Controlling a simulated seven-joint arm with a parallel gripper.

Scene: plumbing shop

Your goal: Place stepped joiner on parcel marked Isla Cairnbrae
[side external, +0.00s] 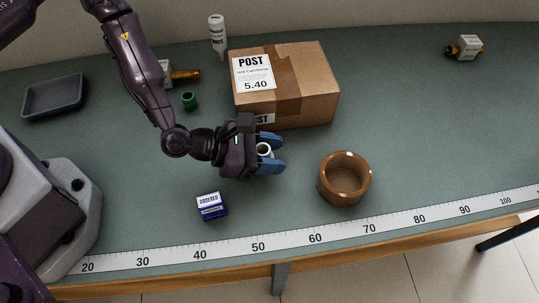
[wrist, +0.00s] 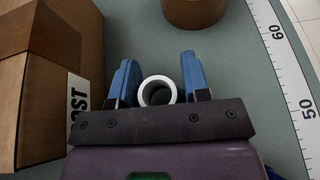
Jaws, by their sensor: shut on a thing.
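A brown cardboard parcel (side external: 312,85) with a POST label (side external: 254,73) stands at the back centre. The small name line on its label seems to read Isla Cairnbrae, and the price is 5.40. My gripper (side external: 273,154) is in front of the parcel, with its blue fingers shut on a white, hollow, ring-ended piece, the stepped joiner (side external: 264,149). In the wrist view the joiner (wrist: 158,82) shows end-on between the fingers, so its steps are hidden. The parcel (wrist: 32,90) is at the left there, beside the gripper, not under it.
A brown round bowl (side external: 344,180) stands right of my gripper. A small blue box (side external: 211,206) lies in front. A white bottle (side external: 217,36), a green piece (side external: 189,101) and a tagged brass fitting (side external: 185,74) are behind. A grey tray (side external: 53,97) is left; a tagged fitting (side external: 464,47) is far right.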

